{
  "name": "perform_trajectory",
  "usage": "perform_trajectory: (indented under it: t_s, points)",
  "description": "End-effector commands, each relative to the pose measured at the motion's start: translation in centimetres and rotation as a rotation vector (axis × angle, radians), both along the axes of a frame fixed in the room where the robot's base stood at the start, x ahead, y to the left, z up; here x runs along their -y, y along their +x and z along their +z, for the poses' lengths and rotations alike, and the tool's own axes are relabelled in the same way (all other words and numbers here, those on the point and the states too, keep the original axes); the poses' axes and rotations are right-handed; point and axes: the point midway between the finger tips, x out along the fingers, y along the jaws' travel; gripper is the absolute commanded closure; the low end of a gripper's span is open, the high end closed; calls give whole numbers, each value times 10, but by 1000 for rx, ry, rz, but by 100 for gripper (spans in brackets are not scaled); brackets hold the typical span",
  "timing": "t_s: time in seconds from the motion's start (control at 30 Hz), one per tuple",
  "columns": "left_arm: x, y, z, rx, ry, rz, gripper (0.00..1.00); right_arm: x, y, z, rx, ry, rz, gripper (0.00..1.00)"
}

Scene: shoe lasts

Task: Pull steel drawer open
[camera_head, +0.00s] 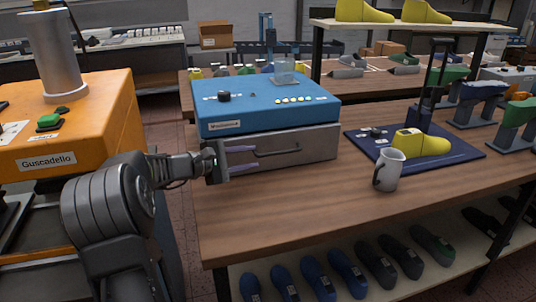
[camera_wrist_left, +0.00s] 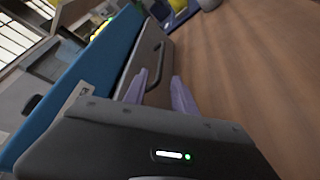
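The steel drawer (camera_head: 312,148) is the grey front section under a blue machine (camera_head: 262,112) on the wooden table. It looks shut, with a dark bar handle (camera_head: 278,149) on its face. My left gripper (camera_head: 246,158) is in front of the drawer's left part, its two purple fingers apart and pointing toward the handle. In the left wrist view, the fingers (camera_wrist_left: 160,90) are spread with nothing between them, and the drawer handle (camera_wrist_left: 153,58) lies just beyond them. Whether a finger touches the drawer I cannot tell. My right gripper is not in view.
An orange machine (camera_head: 95,125) stands at the left. Bare wooden table (camera_head: 290,200) lies before the drawer.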

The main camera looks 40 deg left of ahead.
Motion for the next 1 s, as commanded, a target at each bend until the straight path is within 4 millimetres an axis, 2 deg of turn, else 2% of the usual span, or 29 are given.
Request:
perform_trajectory:
  t_s: [0.5,0.83,1.0]
  points:
    - [18,64,-14,1,-1,-2,68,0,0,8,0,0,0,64]
    - [19,69,-15,1,0,0,68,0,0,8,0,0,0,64]
    - [19,69,-15,0,0,-1,80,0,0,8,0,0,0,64]
